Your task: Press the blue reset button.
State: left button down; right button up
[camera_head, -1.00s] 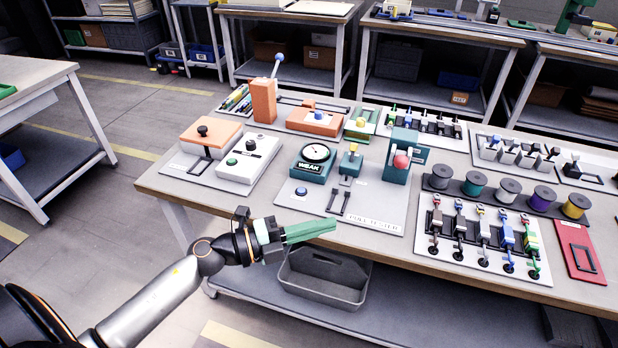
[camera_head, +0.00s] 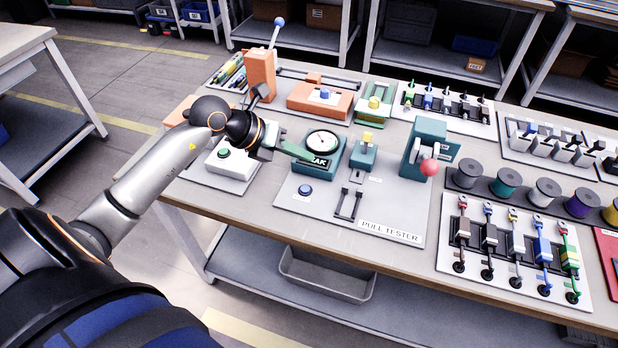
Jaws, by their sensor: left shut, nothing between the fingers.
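The blue button (camera_head: 305,190) sits on a dark round base at the front left of the grey pull tester board (camera_head: 290,207), with a small label below it. My left gripper (camera_head: 306,156) has its green fingers shut and empty. It hovers behind the button in the picture, beside the round gauge (camera_head: 322,141), and covers part of the gauge's "WEAK" label. The fingers are apart from the button. My right gripper is not in view.
A green block with a red-knobbed lever (camera_head: 429,168) and a small clamp (camera_head: 363,155) stand on the same board. A white box with a green button (camera_head: 223,154) is at left, partly behind my arm. Wire spools (camera_head: 508,183) stand at right.

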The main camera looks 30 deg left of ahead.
pick_arm(q)
jog(key=shift+w+a+r, duration=0.1)
jog(key=shift+w+a, duration=0.05)
jog(key=shift+a, duration=0.15)
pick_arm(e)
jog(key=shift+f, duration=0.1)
pick_arm(q)
jog(key=b, duration=0.6)
send_over(305, 189)
jog(key=f, duration=0.4)
jog(key=s+f, duration=0.1)
jog(key=f, duration=0.2)
jog(key=shift+a, duration=0.3)
jog(key=shift+f+b, duration=0.45)
jog(key=shift+f, duration=0.5)
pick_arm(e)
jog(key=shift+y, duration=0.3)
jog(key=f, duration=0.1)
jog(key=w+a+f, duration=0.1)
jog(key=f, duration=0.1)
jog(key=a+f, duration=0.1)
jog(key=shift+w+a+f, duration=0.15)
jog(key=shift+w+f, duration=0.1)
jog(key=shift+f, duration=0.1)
